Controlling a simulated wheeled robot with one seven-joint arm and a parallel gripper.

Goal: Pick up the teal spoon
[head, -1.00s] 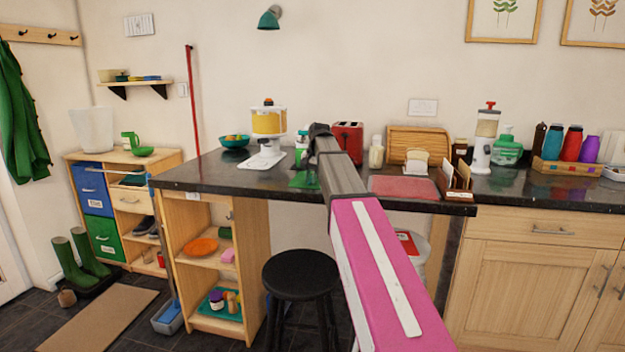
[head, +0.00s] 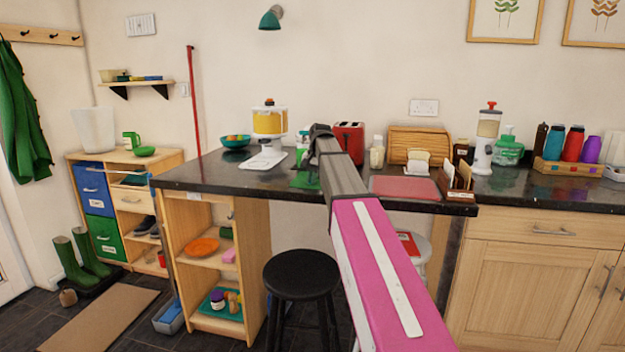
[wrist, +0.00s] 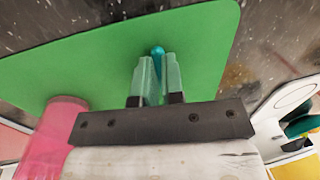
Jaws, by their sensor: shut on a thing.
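The teal spoon (wrist: 158,50) shows in the wrist view between the two fingers of my gripper (wrist: 158,70). Only its rounded teal end and a thin strip between the fingers can be seen. My gripper is shut on it, over a green mat (wrist: 90,60) on the dark granite counter. Whether the spoon touches the mat is hard to tell. In the head view my arm hides the spoon and the fingers, and part of the green mat (head: 303,181) shows left of the arm.
A pink cup-like thing (wrist: 62,125) stands close by in the wrist view. A white juice dispenser (head: 268,124) is left of my arm, a red toaster (head: 349,140) behind it. A dull red board (head: 405,188) lies to the right. A black stool (head: 301,275) stands in front.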

